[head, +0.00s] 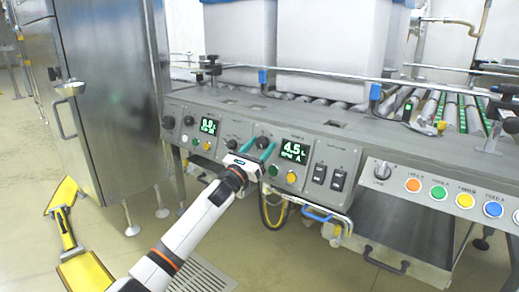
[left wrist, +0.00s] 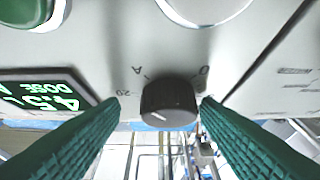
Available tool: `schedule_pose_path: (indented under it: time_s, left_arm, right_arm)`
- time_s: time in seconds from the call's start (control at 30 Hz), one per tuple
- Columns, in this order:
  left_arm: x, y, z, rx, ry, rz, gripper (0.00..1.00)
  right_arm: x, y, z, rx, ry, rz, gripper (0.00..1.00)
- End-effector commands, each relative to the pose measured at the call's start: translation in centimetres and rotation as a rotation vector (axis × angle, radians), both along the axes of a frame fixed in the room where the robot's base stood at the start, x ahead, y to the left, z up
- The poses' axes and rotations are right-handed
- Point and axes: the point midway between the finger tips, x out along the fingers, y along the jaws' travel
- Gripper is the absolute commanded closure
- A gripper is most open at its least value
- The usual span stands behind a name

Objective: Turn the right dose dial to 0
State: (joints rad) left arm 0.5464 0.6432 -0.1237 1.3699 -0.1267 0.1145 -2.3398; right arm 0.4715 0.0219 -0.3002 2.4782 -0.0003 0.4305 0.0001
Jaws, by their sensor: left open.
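The right dose dial is a dark round knob (head: 262,142) on the grey control panel, left of a green display (head: 294,151) reading 4.5. My left gripper (head: 258,148) reaches up to the panel in front of this dial. In the left wrist view the picture is upside down, and the dial (left wrist: 168,103) lies between the two green fingers of my open gripper (left wrist: 160,106). Gaps show on both sides, so the fingers do not appear to grip it. A pale pointer line is faint on the dial. The display (left wrist: 45,100) is partly cut off. My right gripper is out of view.
A second display (head: 209,126) and its dark dial (head: 169,122) are on the panel's left. Switches (head: 328,176) and coloured buttons (head: 438,192) lie to the right. A steel cabinet (head: 100,90) stands left. White boxes (head: 335,45) sit behind on rollers.

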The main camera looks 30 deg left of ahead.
Motion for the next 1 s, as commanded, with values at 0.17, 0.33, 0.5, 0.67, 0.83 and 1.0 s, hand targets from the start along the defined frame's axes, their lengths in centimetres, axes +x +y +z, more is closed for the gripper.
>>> schedule_pose_path:
  time_s: [0.17, 0.33, 0.5, 0.67, 0.83, 1.0]
  left_arm:
    - [0.0, 0.0, 0.0, 0.000, 0.000, 0.000, 0.54]
    - [0.0, -0.1, 0.0, 0.000, 0.000, -0.003, 0.82]
    - [0.0, -0.3, 0.0, -0.001, -0.001, -0.006, 0.87]
    - [0.0, -0.5, 0.0, -0.022, 0.000, -0.001, 0.87]
    - [0.0, -0.8, 0.1, -0.092, 0.006, 0.020, 0.87]
    - [0.0, -1.1, 0.3, -0.208, 0.015, 0.059, 0.87]
  right_arm:
    - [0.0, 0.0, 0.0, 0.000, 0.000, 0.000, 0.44]
    - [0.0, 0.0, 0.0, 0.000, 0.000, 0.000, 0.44]
    - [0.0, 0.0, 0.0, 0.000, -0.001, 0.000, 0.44]
    - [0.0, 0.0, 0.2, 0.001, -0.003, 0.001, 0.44]
    - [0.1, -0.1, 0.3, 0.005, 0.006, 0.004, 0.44]
    - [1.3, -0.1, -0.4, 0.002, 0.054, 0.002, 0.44]
